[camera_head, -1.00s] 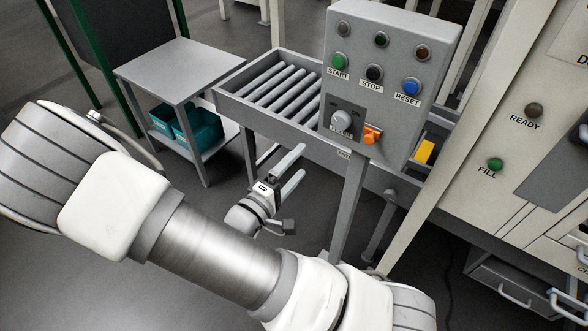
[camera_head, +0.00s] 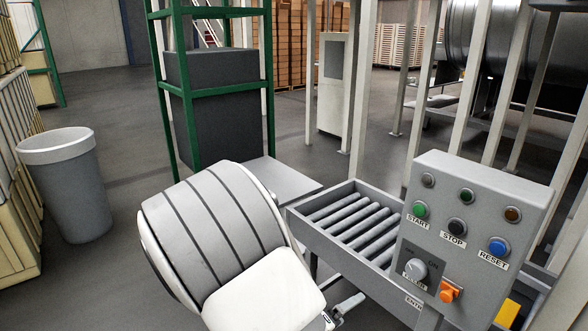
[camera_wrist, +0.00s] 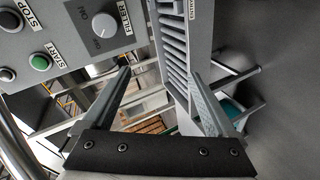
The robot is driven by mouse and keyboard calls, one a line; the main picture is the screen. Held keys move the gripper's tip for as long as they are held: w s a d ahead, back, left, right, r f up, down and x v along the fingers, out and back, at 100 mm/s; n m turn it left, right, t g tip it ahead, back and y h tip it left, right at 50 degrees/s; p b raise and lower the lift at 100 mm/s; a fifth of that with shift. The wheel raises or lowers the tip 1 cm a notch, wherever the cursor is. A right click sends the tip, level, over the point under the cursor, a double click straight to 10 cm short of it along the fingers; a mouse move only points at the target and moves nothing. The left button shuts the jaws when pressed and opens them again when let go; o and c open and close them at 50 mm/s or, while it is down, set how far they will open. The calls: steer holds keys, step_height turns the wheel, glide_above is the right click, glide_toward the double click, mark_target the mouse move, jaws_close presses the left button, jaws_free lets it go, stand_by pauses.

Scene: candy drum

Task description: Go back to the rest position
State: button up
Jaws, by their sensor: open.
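My gripper (camera_wrist: 158,85) shows in the wrist view with its two fingers spread wide apart and nothing between them. In the head view my white and grey arm fills the lower middle; only a small part of the gripper end shows at the bottom edge, mostly hidden behind the arm. The control panel (camera_head: 475,215) with START, STOP and RESET buttons stands right of my arm. In the wrist view the panel (camera_wrist: 60,60), with its FILLER knob (camera_wrist: 105,25), lies at the upper left, left of the fingers.
The roller conveyor (camera_head: 297,217) stands close beside my arm, left of the panel. A grey table (camera_head: 290,182) and a green frame (camera_head: 178,90) are behind my arm. A grey bin (camera_head: 75,195) stands at the left. The floor between bin and arm is clear.

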steer(key=w+a+r+m+y, duration=0.3)
steer(key=a+r+y, duration=0.2)
steer(key=a+y, duration=0.3)
steer(key=s+r+g+y, duration=0.2)
steer(key=s+r+y, duration=0.2)
steer(key=r, duration=0.4)
steer(key=s+d+r+m+g+h, duration=0.1)
steer(key=s+d+r, duration=0.2)
steer(key=s+d, duration=0.2)
steer(key=s+d+r+m+g+h+b, duration=0.1)
steer(key=s+d+r, duration=0.3)
steer(key=s, duration=0.7)
steer(key=shift+s+d, duration=0.3)
steer(key=shift+d, duration=0.35)
steer(key=shift+r, duration=0.1)
